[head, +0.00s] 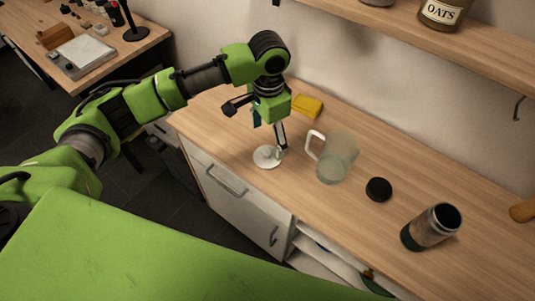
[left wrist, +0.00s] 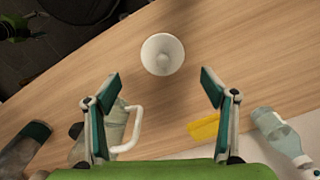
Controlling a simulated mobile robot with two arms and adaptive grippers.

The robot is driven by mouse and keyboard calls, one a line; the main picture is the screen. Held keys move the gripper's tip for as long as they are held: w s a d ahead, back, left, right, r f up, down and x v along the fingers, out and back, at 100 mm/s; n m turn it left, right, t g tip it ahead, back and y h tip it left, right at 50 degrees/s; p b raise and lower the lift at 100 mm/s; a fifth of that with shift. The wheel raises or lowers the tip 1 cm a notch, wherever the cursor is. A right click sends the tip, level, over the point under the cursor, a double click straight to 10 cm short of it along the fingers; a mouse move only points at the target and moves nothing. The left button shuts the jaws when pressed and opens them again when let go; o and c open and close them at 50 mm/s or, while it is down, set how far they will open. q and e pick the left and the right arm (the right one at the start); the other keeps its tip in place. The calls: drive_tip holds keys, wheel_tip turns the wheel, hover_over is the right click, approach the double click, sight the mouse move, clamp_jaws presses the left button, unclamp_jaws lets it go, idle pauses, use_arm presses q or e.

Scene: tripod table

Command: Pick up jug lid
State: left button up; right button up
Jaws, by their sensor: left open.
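The jug lid is a white round disc with a raised knob (head: 267,156). It lies on the wooden counter near its front edge, and shows in the left wrist view (left wrist: 162,54). My left gripper (head: 272,140) is over the counter by the lid, fingers pointing down. In the left wrist view its two fingers (left wrist: 160,76) are spread wide and empty, with the lid beyond the tips and about midway between them. The clear jug (head: 338,160) with a white handle stands upright to the right of the lid, without a lid on. My right gripper is not in view.
A yellow sponge (head: 308,105) lies behind the jug near the wall. A black round cap (head: 378,189) and an open flask (head: 430,228) are to the right. A clear bottle (left wrist: 277,132) shows in the left wrist view. A shelf (head: 470,45) hangs above.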

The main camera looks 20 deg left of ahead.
sight(268, 151)
use_arm(q)
drive_tip(key=shift+w+f, duration=0.1)
drive_tip(key=shift+f, duration=0.65)
drive_tip(key=shift+w+f, duration=0.15)
drive_tip(key=shift+f, duration=0.25)
drive_tip(key=shift+f+p, duration=0.4)
drive_tip(key=shift+f, duration=0.15)
wheel_tip(268, 151, down, 4)
drive_tip(key=shift+a+r+p, duration=0.15)
drive_tip(key=shift+r+p, duration=0.05)
drive_tip(key=shift+p, duration=0.3)
drive_tip(key=shift+f, duration=0.35)
drive_tip(key=c, duration=1)
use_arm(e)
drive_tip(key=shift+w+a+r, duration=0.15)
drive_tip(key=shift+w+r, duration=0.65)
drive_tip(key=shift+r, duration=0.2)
